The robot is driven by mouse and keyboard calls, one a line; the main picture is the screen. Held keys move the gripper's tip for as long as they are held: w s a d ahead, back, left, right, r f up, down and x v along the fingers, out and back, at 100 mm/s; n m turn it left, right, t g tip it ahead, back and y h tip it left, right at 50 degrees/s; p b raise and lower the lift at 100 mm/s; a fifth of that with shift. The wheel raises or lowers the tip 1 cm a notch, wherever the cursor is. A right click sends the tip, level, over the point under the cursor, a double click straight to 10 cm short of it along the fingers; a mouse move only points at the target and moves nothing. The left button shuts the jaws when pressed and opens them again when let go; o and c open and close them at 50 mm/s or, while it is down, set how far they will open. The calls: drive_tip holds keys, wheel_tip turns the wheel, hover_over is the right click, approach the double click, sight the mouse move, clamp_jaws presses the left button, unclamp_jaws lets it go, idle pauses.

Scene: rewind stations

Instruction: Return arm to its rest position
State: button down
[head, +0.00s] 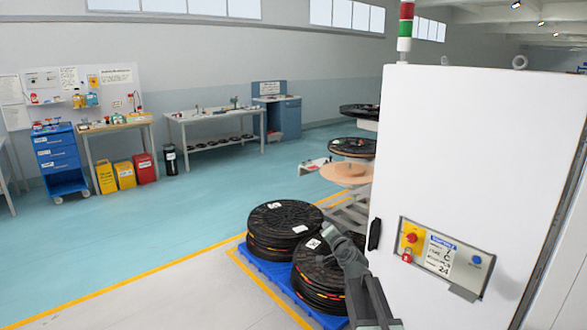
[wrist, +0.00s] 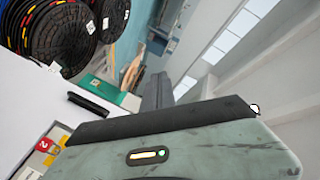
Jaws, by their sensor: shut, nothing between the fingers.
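My arm rises from the bottom of the head view, in front of the white cabinet's left edge. Its end, my gripper (head: 329,233), is up over the black reels at the cabinet's side, small and partly merged with the dark reels behind it. In the wrist view the grey-green gripper body fills the bottom, and the dark fingers of my gripper (wrist: 159,80) point up, together and empty. The gripper holds nothing.
A white cabinet (head: 455,150) with a red-and-yellow switch panel stands close at the right. Black reels (head: 283,216) are stacked on a blue pallet (head: 263,266) beside it. More reels (head: 352,147) sit behind. Open teal floor (head: 150,225) lies left; workbenches (head: 215,115) line the back wall.

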drive_tip(key=s+a+f+n+g+y+p, duration=0.1)
drive_tip(key=s+a+f+n+g, duration=0.1)
drive_tip(key=s+f+n+g, duration=0.3)
drive_tip(key=s+a+f+g, duration=0.1)
drive_tip(key=s+f, duration=0.3)
drive_tip(key=s, duration=0.3)
drive_tip(key=s+d+f+n+g+h, duration=0.1)
drive_tip(key=s+d+f+g, duration=0.1)
drive_tip(key=s, duration=0.5)
drive_tip(key=s+d+f+n+g+h, duration=0.1)
drive_tip(key=s+d+f+g, duration=0.1)
drive_tip(key=s+f+g, duration=0.2)
drive_tip(key=s+d+f+n+g+h, duration=0.1)
drive_tip(key=s+d+f+g, duration=0.2)
drive_tip(key=s, duration=0.8)
drive_tip(key=shift+f+g+h, duration=0.3)
drive_tip(key=shift+g+h, duration=0.1)
drive_tip(key=shift+g, duration=0.1)
